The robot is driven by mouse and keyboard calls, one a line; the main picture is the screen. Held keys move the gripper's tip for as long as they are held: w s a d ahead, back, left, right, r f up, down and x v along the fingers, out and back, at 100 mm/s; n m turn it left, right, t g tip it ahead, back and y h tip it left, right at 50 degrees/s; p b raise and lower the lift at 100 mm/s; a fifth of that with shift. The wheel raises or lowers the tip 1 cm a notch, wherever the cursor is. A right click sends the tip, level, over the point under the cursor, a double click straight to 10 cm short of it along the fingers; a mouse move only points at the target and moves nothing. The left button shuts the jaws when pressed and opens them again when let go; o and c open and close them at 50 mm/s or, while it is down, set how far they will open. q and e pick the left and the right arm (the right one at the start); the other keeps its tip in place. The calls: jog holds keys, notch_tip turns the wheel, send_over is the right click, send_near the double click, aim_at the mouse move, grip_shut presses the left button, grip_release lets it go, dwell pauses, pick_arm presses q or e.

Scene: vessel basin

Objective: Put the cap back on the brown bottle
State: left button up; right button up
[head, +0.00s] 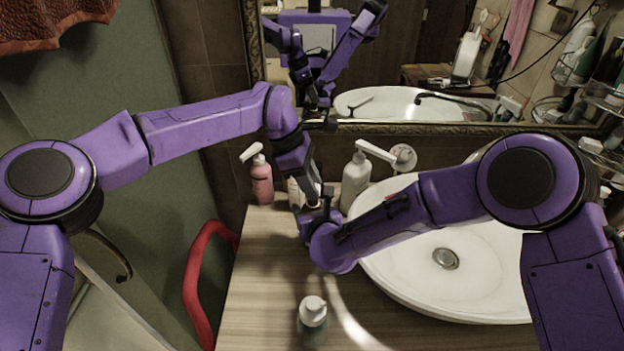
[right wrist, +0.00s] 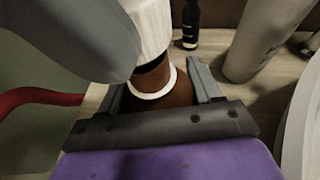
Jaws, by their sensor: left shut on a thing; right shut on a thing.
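The brown bottle (right wrist: 180,95) stands between the two fingers of my right gripper (right wrist: 158,85), which is shut on it. A white ring (right wrist: 150,84) circles its neck. The white cap (right wrist: 150,25) is directly above the neck in the right wrist view, and brown neck shows between cap and ring. I cannot tell whether the cap touches the bottle's mouth. My left gripper (head: 308,188) comes down from above and is shut on the cap; a large grey part of it fills the wrist view's upper left. In the head view my arms mostly hide the bottle and cap.
A pink pump bottle (head: 262,182) and a white pump bottle (head: 355,180) stand at the back of the wooden counter (head: 262,285). A white-topped dispenser (head: 313,311) stands near the front. The white basin (head: 480,285) is at right. A dark bottle (right wrist: 190,28) stands behind.

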pick_arm(q)
jog(key=shift+f, duration=0.55)
jog(key=shift+f, duration=0.6)
jog(key=m+g, duration=0.1)
jog(key=m, duration=0.3)
jog(key=shift+w+y, duration=0.1)
jog(key=shift+y, duration=0.2)
jog(key=m, duration=0.1)
jog(key=m+g+y, duration=0.1)
jog(key=m, duration=0.1)
jog(key=shift+w+f+m, duration=0.1)
jog(key=shift+w+m, duration=0.05)
jog(key=shift+m, duration=0.15)
jog(key=shift+m+g+y, duration=0.3)
jog(key=shift+m+g, duration=0.3)
jog(key=shift+m, duration=0.5)
jog(key=o, duration=1)
jog(key=shift+d, duration=0.1)
jog(key=shift+r, duration=2.4)
